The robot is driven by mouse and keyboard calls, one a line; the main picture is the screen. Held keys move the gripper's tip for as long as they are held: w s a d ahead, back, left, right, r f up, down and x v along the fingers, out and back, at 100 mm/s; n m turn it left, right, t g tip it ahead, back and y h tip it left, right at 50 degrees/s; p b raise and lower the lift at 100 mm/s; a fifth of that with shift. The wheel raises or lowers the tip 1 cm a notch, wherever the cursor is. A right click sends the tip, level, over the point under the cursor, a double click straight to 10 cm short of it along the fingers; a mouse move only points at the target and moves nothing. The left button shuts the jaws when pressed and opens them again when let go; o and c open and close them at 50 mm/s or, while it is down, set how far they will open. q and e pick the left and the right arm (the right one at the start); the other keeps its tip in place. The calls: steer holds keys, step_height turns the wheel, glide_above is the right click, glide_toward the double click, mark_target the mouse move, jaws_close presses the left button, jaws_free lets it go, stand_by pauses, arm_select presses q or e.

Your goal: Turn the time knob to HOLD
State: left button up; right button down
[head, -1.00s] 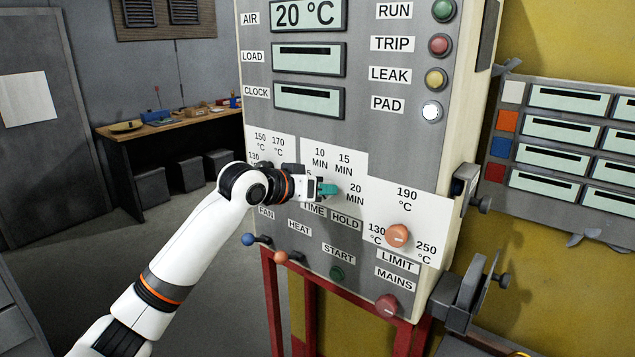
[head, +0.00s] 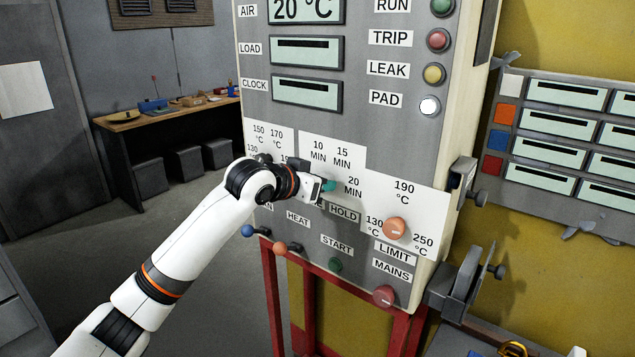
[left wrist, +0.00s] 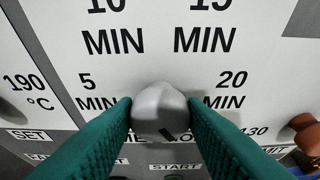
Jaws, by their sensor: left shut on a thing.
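The grey time knob (left wrist: 158,108) sits between the two green fingers of my left gripper (left wrist: 160,122) in the left wrist view, and the gripper is shut on it. A dark mark on the knob's face points down and slightly right, toward the partly hidden HOLD label. In the head view my left gripper (head: 328,186) is at the panel, just left of the "20 MIN" marking, and hides the knob. The HOLD label (head: 344,214) shows below and right of the gripper. My right gripper is not in view.
The orange limit knob (head: 395,229) is to the right on the panel. Below are the green START button (head: 335,265), the red MAINS knob (head: 384,296) and two levers with blue (head: 247,231) and orange (head: 280,248) ends. A workbench (head: 165,118) stands behind on the left.

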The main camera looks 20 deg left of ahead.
arm_select(q)
steer(key=o, duration=1)
steer(key=shift+f, duration=0.1)
steer(key=b+v, duration=0.4)
steer(key=v, duration=0.8)
